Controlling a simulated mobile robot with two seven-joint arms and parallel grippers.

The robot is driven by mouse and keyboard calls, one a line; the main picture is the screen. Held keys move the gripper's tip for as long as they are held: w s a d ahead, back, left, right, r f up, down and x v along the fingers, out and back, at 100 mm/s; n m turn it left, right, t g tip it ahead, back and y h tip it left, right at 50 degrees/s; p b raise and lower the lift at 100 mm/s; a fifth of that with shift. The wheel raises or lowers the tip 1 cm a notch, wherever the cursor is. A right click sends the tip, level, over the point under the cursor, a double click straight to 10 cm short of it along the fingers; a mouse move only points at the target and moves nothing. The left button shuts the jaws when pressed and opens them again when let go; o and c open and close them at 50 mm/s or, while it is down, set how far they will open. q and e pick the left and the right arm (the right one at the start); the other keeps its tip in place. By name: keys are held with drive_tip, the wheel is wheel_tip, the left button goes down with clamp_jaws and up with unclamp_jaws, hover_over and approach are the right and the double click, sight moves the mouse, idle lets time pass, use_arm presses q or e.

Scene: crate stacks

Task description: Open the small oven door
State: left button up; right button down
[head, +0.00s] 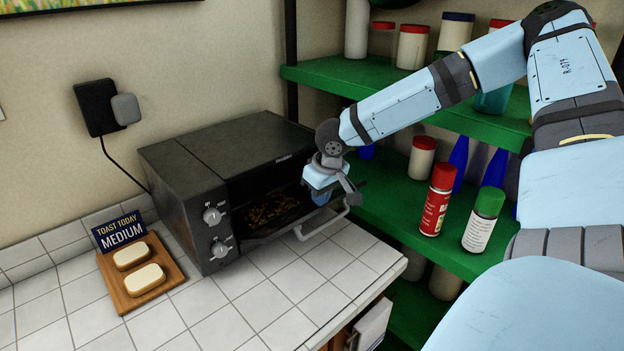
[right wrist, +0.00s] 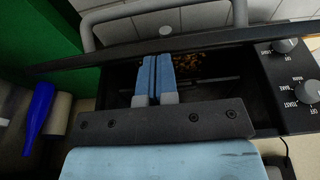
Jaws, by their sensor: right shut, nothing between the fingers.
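The small dark oven (head: 180,170) stands on the white tiled counter, with two knobs on its front left. Its door (head: 272,236) is partly open, tilted outward at the top, and dark food shows inside. The pale door handle (head: 322,228) juts out from it. My right gripper (head: 320,197) is at the right end of the oven opening, close to the handle. In the right wrist view its blue fingers (right wrist: 158,58) are together and empty, at the inner side of the door's dark edge (right wrist: 230,45). The handle (right wrist: 88,30) lies beyond that edge. I cannot tell whether the fingers touch the door. My left gripper is not in view.
A wooden board (head: 115,290) with two bread-like pieces and a sign (head: 120,232) stands left of the oven. Green shelves (head: 390,215) with bottles and jars, including a red can (head: 436,205), stand at the right. The counter in front is clear.

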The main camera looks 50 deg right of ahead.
sight(329, 224)
drive_tip(key=shift+s+a+f+b, duration=0.1)
drive_tip(key=shift+s+f+b, duration=0.3)
drive_tip(key=shift+s+f, duration=0.45)
drive_tip(key=shift+s+f+b, duration=0.35)
drive_tip(key=shift+s+f, duration=0.25)
drive_tip(key=shift+f, duration=0.4)
drive_tip(key=shift+r, duration=0.15)
